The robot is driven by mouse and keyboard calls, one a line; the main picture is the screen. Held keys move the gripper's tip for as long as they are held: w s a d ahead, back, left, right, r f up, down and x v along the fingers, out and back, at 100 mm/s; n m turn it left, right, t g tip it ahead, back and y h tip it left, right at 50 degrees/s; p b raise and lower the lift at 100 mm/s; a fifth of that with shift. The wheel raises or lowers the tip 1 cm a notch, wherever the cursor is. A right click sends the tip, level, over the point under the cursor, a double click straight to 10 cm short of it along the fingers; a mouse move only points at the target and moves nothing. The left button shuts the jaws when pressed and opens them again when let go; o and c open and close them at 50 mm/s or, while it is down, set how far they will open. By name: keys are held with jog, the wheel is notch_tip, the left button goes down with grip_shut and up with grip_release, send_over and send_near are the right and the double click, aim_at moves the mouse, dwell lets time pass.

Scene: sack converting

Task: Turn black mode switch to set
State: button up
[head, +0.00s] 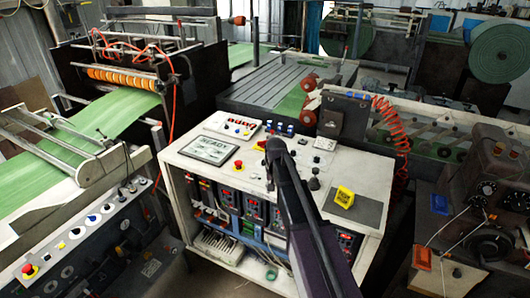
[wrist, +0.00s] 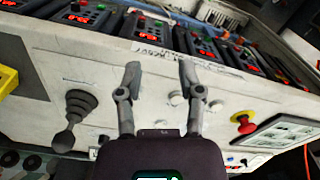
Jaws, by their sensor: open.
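My gripper (wrist: 160,72) is open and empty in the wrist view, its two grey fingers apart over the pale console top (wrist: 80,68). In the head view my dark arm reaches over the white console (head: 345,160) and hides part of its controls. A black lever-like control (wrist: 80,108) stands left of the fingers in the wrist view. In the head view a small black control (head: 314,184) shows right of my arm. I cannot tell which control is the mode switch, and no set marking is readable. Pale round knobs (wrist: 175,98) lie between and right of the fingers.
A red emergency button (wrist: 243,123) stands at the right in the wrist view. A screen reading READY (head: 208,148) is on the console's left. A yellow block (head: 344,197) and a dark pad (head: 368,208) lie at its right. A red coiled hose (head: 392,125) hangs behind.

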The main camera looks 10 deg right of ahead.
aim_at(264, 162)
jog(key=w+r+m+p, duration=0.2)
jog(key=w+r+p, duration=0.2)
jog(key=w, duration=0.8)
jog(key=w+r+m+p, duration=0.2)
jog(key=w+r+p, duration=0.2)
jog(key=w, duration=0.9)
jog(key=shift+r, duration=0.8)
jog(key=shift+f, duration=0.15)
notch_tip(264, 162, down, 14)
jog(key=b, duration=1.3)
jog(key=shift+r, duration=0.25)
grip_shut()
jog(key=shift+d, duration=0.1)
